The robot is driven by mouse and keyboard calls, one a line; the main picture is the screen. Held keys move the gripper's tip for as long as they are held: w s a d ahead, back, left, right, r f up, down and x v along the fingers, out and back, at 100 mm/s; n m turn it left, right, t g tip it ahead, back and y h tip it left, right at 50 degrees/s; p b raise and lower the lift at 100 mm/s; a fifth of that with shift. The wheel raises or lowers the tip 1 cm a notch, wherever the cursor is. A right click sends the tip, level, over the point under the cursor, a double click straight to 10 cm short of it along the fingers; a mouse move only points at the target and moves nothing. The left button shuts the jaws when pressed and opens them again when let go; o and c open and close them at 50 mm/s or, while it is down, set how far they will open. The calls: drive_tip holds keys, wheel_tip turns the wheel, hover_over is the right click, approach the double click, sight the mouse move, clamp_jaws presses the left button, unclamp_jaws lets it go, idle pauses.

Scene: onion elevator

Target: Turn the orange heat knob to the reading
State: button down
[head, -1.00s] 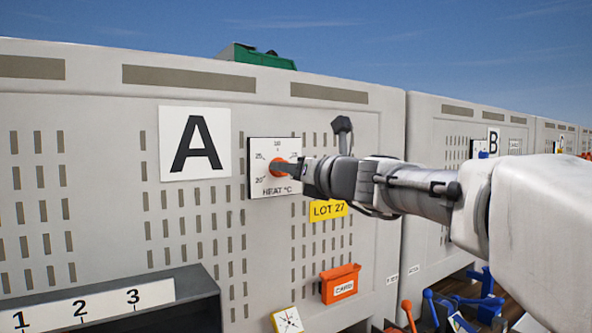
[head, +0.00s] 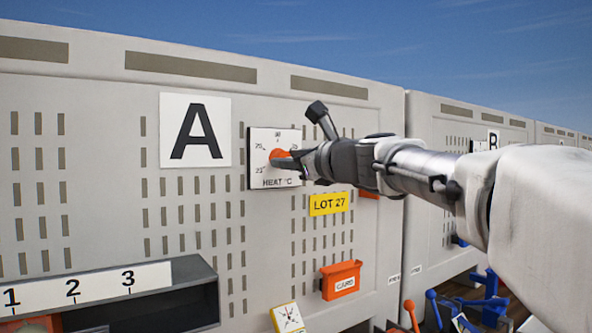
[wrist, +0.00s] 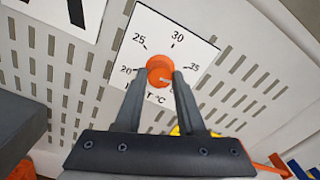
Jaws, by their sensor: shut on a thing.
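The orange heat knob (head: 277,155) sits in the middle of a white dial plate (head: 262,178) on the grey panel marked A. In the wrist view the knob (wrist: 158,68) is round, and the plate (wrist: 200,52) carries 20, 25, 30 and 35 around it. A small pale mark shows low on the knob; I cannot tell which number it points at. My gripper (head: 287,160) is at the knob, its fingers on either side. In the wrist view my gripper (wrist: 160,78) is shut on the knob. The fingers cover part of the HEAT °C lettering.
A yellow LOT 27 tag (head: 327,204) and an orange card box (head: 341,281) are on the panel below my arm. A dark shelf (head: 190,300) numbered 1 to 3 juts out at lower left. Blue and orange levers (head: 490,283) stand at lower right. The panel around the dial is flat.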

drive_tip(key=n+b, duration=1.4)
drive_tip(key=n, duration=1.4)
drive_tip(key=shift+n, duration=0.3)
drive_tip(key=c, duration=0.5)
unclamp_jaws()
drive_tip(key=shift+s+d, duration=0.1)
